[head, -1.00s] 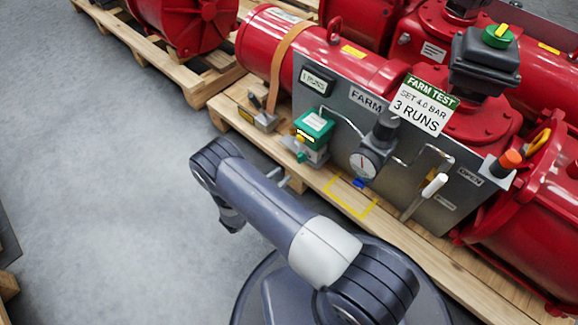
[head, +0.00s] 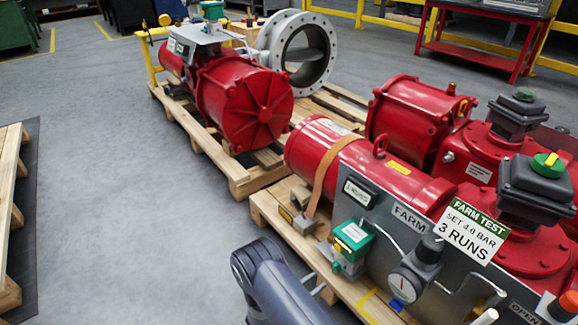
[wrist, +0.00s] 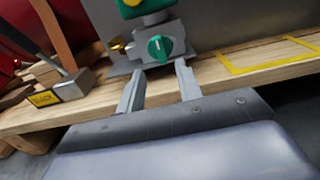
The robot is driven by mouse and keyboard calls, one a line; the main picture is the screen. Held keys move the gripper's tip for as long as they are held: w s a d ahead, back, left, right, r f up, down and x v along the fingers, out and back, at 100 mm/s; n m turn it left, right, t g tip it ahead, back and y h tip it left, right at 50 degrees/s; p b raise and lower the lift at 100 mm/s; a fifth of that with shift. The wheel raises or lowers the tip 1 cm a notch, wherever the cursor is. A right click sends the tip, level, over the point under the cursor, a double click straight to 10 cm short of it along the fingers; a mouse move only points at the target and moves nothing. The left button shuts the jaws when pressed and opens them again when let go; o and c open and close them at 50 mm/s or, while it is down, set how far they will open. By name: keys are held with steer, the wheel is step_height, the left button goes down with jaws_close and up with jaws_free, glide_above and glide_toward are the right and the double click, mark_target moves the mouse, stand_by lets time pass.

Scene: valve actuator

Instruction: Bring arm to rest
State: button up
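My arm (head: 270,280) shows at the bottom edge of the head view, in front of the pallet, mostly cut off. In the wrist view my gripper (wrist: 160,68) has its two fingers apart with nothing between them. The fingers point at a small grey valve body with a green knob (wrist: 159,48), just beyond the tips; I cannot tell whether they touch it. In the head view the green-topped unit (head: 353,238) stands on the pallet by the grey panel (head: 385,228) of the red actuator (head: 395,185).
The wooden pallet (head: 267,212) edges the work side. A grey block with a yellow label (wrist: 43,98) sits left of the fingers, and a yellow taped outline (wrist: 265,66) lies right. Another red actuator (head: 243,103) stands behind.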

mark_target(333, 270)
steer(key=b+x, duration=0.1)
steer(key=x, duration=0.5)
steer(key=shift+w+d+b, duration=0.25)
steer(key=shift+d+b, duration=0.05)
